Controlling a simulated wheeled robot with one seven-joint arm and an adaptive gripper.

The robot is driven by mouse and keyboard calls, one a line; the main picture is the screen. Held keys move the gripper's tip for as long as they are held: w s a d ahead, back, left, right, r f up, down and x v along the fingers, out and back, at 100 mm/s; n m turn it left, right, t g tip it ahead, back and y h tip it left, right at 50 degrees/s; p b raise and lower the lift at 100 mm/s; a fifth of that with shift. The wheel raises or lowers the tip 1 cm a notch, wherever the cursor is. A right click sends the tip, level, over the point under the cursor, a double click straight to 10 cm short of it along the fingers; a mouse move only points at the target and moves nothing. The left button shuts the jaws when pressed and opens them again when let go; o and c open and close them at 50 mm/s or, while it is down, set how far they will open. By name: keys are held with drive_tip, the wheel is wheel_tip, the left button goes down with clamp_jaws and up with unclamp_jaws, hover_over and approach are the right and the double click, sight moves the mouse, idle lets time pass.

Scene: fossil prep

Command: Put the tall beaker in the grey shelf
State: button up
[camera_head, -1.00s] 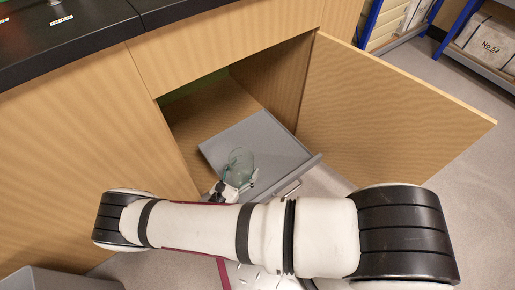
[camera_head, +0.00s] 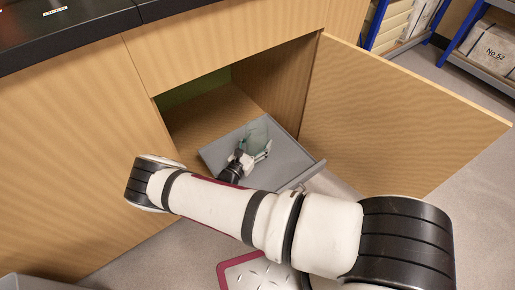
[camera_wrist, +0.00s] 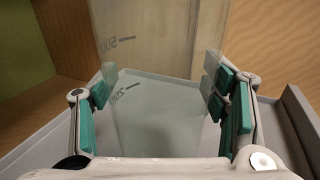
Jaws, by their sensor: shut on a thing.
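The tall beaker (camera_head: 257,136) is clear glass with volume marks. My gripper (camera_head: 254,154) is shut on it, and the wrist view shows the beaker (camera_wrist: 155,110) between the green pads of my gripper (camera_wrist: 160,100). The grey shelf (camera_head: 286,166) is a pulled-out tray with a low rim inside the open wooden cabinet. The beaker is over the shelf, toward its back part. I cannot tell whether its base touches the shelf. Part of the beaker is hidden behind my gripper in the head view.
The cabinet door (camera_head: 395,120) stands open on the right. The cabinet side walls flank the shelf, and a dark worktop (camera_head: 75,40) lies above on the left. A blue-framed rack (camera_head: 485,45) with a wrapped block stands at the far right. The shelf's front part is bare.

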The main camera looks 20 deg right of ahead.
wheel_tip(320, 180, down, 4)
drive_tip(key=shift+r+b, duration=0.2)
drive_tip(key=shift+b, duration=0.8)
drive_tip(key=o, duration=1.3)
drive_tip(key=shift+c, duration=0.2)
drive_tip(key=p+v, duration=0.2)
drive_tip(key=v, duration=1)
